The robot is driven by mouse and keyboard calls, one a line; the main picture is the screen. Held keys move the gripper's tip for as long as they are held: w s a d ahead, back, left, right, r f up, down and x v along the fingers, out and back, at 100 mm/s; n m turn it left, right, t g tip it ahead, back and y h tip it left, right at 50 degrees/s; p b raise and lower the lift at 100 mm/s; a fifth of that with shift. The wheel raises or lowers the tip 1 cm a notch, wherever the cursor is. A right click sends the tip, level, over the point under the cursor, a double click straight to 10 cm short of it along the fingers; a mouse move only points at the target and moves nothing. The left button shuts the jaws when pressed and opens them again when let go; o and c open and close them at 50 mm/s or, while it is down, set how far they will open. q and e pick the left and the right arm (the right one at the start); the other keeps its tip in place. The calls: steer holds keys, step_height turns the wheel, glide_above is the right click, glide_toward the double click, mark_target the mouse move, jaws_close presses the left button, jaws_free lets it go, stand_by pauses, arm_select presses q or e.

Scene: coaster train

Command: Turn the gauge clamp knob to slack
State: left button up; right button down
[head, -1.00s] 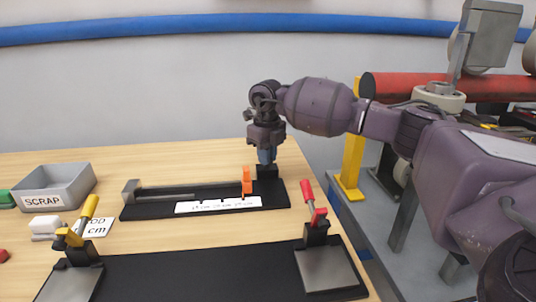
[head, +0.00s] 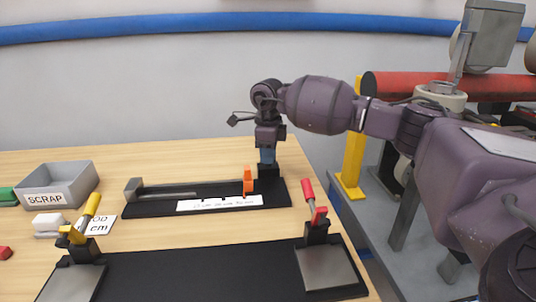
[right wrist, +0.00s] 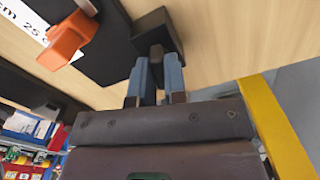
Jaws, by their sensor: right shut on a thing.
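The gauge is a black base (head: 150,209) with a grey rail (head: 190,190), an orange stop (head: 248,181) and a white scale strip. A black block (head: 268,172) stands at its right end; it also shows in the right wrist view (right wrist: 150,24). My right gripper (head: 267,158) points down above this block. In the right wrist view its blue fingers (right wrist: 156,76) are shut on the small dark clamp knob (right wrist: 157,53) at the block. The fingers hide most of the knob, so its angle is hard to read. My left gripper is not in view.
A fixture in front has a black plate (head: 200,275), a yellow-handled clamp (head: 88,215) and a red-handled clamp (head: 313,205). A grey SCRAP bin (head: 75,184) stands at the left. A yellow post (head: 352,150) stands beyond the table's right edge.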

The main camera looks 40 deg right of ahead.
steer(key=shift+f, duration=0.1)
stand_by(0.3)
steer(key=c, duration=1.2)
jaws_free()
steer(key=shift+o, duration=0.2)
steer(key=shift+r, duration=0.3)
step_height(320, 180, up, 9)
steer(key=shift+r+p, duration=0.1)
steer(key=shift+p, duration=0.6)
steer(key=shift+r, duration=0.55)
